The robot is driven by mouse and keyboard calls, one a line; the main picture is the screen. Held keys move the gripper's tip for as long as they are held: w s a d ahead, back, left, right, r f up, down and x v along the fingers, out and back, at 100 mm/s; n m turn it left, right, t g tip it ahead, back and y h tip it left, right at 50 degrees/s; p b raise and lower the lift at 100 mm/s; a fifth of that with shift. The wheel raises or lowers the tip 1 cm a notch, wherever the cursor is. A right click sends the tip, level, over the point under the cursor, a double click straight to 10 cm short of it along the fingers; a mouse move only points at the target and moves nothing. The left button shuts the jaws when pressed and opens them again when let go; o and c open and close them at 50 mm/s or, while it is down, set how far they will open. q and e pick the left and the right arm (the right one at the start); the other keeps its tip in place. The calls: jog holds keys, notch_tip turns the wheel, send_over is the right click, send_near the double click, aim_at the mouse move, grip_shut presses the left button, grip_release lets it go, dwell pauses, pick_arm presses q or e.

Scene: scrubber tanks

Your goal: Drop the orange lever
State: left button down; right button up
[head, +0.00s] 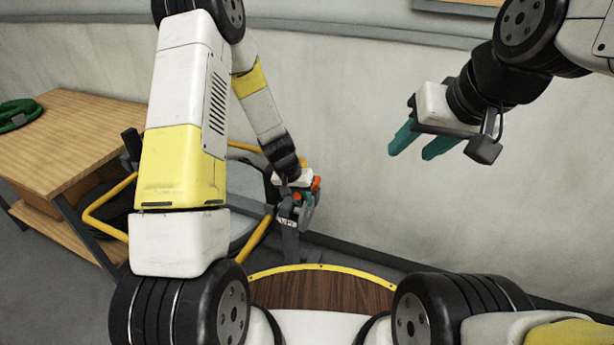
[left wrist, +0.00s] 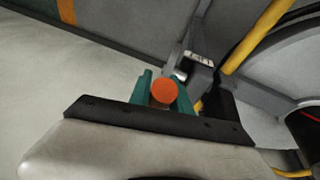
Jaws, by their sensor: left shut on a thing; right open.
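The orange lever (left wrist: 163,91) shows its round end between the teal fingers of my left gripper (left wrist: 158,88) in the left wrist view. In the head view the orange lever (head: 316,184) is a small patch beside my left gripper (head: 304,197), low near the wall. My left gripper is shut on the lever. A grey post with a labelled box (head: 288,222) stands just by it; the box also shows in the left wrist view (left wrist: 197,64). The rest of the lever is hidden. My right gripper (head: 420,145) is open and empty, raised before the wall.
A yellow-railed scrubber machine (head: 112,206) stands behind my left arm. A wooden table (head: 70,130) with a green ring-shaped thing (head: 18,114) is at the left. The pale wall (head: 350,110) runs close behind both grippers.

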pick_arm(q)
jog(key=shift+s+a+f+t, duration=0.15)
jog(key=shift+s+f+t, duration=0.1)
jog(key=shift+f+t, duration=0.3)
jog(key=shift+s+a+f+t, duration=0.2)
jog(key=shift+f+t, duration=0.15)
jog(key=shift+f, duration=0.25)
jog(key=shift+d+f+t+h, duration=0.15)
jog(key=shift+t+h, duration=0.15)
jog(key=shift+w, duration=0.1)
jog(key=c, duration=1.2)
grip_release()
jog(key=shift+r, duration=0.2)
jog(key=v, duration=0.7)
jog(key=shift+s+r, duration=0.25)
